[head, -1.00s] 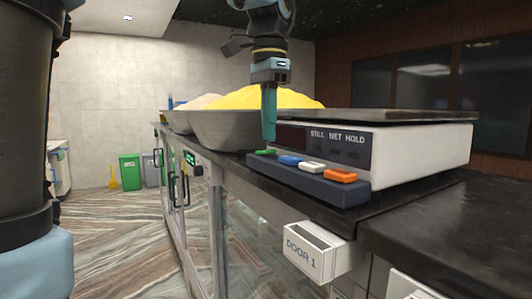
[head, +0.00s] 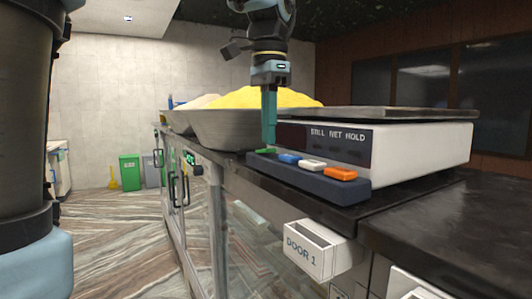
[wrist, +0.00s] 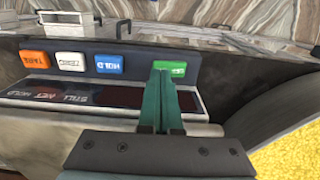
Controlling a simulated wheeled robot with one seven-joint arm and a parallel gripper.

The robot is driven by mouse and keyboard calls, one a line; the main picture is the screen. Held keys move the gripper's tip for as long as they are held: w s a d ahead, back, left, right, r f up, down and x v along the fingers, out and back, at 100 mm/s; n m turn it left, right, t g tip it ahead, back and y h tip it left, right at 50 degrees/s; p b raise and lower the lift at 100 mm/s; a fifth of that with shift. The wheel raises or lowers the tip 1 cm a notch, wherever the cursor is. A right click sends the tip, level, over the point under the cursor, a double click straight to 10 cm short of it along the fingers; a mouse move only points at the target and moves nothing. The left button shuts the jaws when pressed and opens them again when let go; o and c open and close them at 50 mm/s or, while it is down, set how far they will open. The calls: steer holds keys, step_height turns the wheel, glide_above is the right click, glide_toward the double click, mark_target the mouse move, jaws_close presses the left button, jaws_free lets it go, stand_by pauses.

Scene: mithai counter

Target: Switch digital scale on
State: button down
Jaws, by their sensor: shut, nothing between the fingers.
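The digital scale (head: 428,151) stands on the dark counter, with a flat metal pan on top. Its dark display panel (head: 325,146) shows the printed words STILL, NET and HOLD, and I see no lit digits. A dark button strip (head: 300,178) in front carries green (head: 266,151), blue, white and orange buttons. My gripper (head: 269,146) is shut and empty, pointing down at the green button. In the wrist view the fingertips (wrist: 162,70) overlap the near edge of the green button (wrist: 178,68). I cannot tell whether they touch it.
A metal bowl (head: 213,130) heaped with yellow food stands close left of my gripper, with another bowl behind. A white box marked DOOR 1 (head: 312,252) hangs on the counter front. The floor at left is open, with bins (head: 130,168) by the wall.

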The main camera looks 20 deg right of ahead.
steer(key=shift+f+b, duration=0.35)
steer(key=shift+f, duration=0.25)
steer(key=shift+r, duration=0.1)
stand_by(0.3)
step_height(320, 180, up, 7)
steer(key=p, duration=0.7)
steer(key=shift+s, duration=0.1)
stand_by(0.4)
